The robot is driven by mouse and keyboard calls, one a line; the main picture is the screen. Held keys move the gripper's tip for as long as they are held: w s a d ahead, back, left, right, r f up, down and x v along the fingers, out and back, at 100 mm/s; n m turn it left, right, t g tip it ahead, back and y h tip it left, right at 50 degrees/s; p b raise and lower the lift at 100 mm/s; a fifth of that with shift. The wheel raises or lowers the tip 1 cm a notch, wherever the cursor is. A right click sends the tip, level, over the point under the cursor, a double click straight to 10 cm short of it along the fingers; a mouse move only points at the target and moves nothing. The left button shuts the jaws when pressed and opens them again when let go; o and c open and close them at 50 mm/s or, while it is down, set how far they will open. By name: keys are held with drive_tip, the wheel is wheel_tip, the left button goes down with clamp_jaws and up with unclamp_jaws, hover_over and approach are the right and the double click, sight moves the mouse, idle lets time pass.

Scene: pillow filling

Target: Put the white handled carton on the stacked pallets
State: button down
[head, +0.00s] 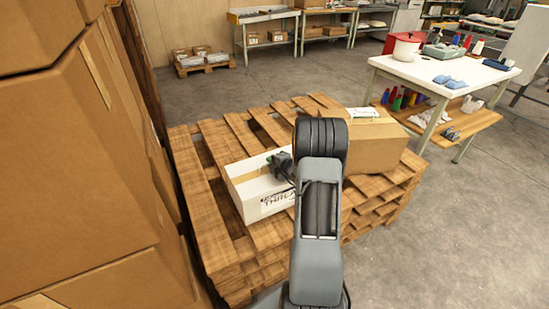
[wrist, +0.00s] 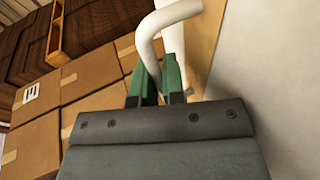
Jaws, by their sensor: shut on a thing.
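The white carton (head: 256,186), with dark lettering on its side and a tan strip along its top, is over the stacked wooden pallets (head: 225,143). It looks as if it rests on the top boards, but my arm covers its right part and I cannot tell for certain. My gripper (head: 283,164) is at the carton's top. In the wrist view its green fingers (wrist: 160,82) are shut on the carton's white curved handle (wrist: 149,42). The carton's pale side (wrist: 270,75) fills the right of that view.
A brown box (head: 375,145) sits on the pallets, right of the white carton behind my arm. Tall stacked brown cartons (head: 75,180) stand close on the left. Bare boards show at the pallets' left.

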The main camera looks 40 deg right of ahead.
idle(0.3)
drive_tip(key=c, duration=1.7)
unclamp_jaws()
drive_tip(key=shift+f, duration=0.15)
drive_tip(key=o, duration=0.5)
